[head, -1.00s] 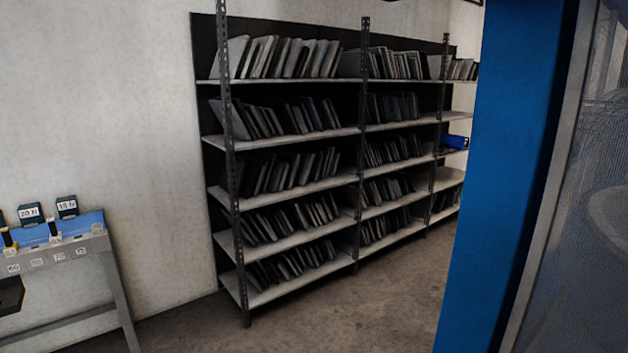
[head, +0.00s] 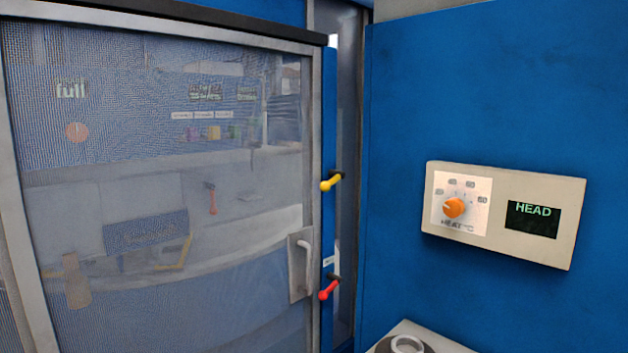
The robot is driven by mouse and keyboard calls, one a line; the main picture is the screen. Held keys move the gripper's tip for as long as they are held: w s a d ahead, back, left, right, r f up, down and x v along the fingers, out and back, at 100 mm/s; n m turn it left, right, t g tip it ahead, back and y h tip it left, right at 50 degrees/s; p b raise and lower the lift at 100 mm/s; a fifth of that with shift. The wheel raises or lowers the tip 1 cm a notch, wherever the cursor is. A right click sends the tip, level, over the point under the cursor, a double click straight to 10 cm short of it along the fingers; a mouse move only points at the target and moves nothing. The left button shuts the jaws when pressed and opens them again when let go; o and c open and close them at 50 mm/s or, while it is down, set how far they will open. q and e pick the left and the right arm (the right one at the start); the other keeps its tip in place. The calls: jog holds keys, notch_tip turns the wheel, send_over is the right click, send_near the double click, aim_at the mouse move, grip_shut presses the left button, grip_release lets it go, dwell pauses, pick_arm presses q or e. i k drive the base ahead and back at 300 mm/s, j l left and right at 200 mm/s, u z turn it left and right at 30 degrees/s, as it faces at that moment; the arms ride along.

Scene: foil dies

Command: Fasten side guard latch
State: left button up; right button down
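The side guard is a grey-framed mesh door (head: 160,200) on the left of the head view, and its right edge lies against a blue post. A pale handle (head: 304,262) sits on a plate at the door's lower right. Two small levers are on the post beside the door edge: a yellow one (head: 331,183) above and a red one (head: 329,290) below. Both tilt down to the left. A small white label (head: 328,262) is just above the red lever. I cannot tell which of these is the latch. Neither of my grippers is in view.
A blue panel (head: 480,90) fills the right side. It carries a beige box (head: 500,250) with an orange knob (head: 455,207) and a display (head: 533,219) reading HEAD. A pale surface with a round part (head: 408,345) is at the bottom.

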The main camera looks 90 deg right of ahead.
aim_at(324, 186)
jog(key=l+z, duration=0.1)
jog(key=z, duration=2.75)
